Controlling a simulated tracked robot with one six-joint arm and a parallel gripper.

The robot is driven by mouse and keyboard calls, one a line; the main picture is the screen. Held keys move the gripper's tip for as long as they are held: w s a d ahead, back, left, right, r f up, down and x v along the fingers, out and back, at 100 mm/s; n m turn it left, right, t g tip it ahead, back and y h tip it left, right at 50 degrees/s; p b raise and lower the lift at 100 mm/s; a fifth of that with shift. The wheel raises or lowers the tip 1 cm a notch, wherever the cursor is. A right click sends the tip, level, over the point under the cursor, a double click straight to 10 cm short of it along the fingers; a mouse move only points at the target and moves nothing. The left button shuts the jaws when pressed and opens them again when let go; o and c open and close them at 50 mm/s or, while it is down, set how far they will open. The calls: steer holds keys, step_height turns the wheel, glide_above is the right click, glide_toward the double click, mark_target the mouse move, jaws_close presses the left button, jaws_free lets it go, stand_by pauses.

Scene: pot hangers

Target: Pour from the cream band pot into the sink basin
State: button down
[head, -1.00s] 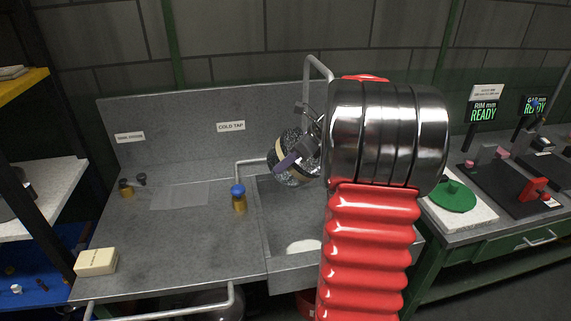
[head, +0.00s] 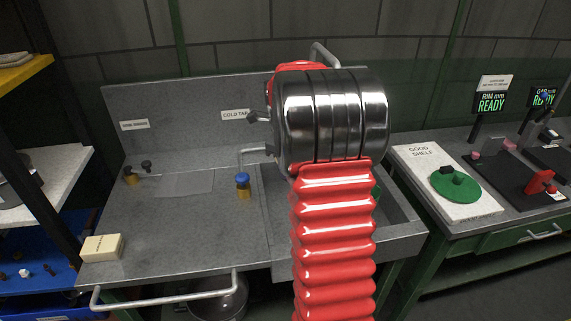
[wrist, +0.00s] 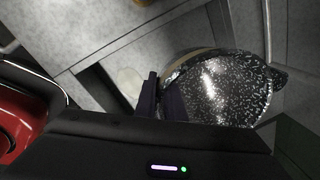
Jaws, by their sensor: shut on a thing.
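The pot (wrist: 228,88) is dark with white speckles and shows a strip of its cream band along its upper left edge in the wrist view. My gripper (wrist: 160,96) is shut on it at its left side. Its opening and any contents are not visible. In the head view my arm hides the pot and gripper. The sink basin (head: 402,243) is a grey trough, partly hidden behind my arm. In the wrist view the dark basin (wrist: 105,90) and a pale round patch lie below and left of the pot. I cannot tell exactly how far the pot is tilted.
A cream block (head: 102,247) sits on the counter's left end. A bent pipe (head: 325,55) rises behind my arm. On the right are a white board (head: 415,170) and a green disc (head: 453,184). The left counter is mostly clear.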

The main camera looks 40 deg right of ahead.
stand_by(0.6)
steer(key=shift+r, duration=2.45)
steer(key=shift+s, duration=0.1)
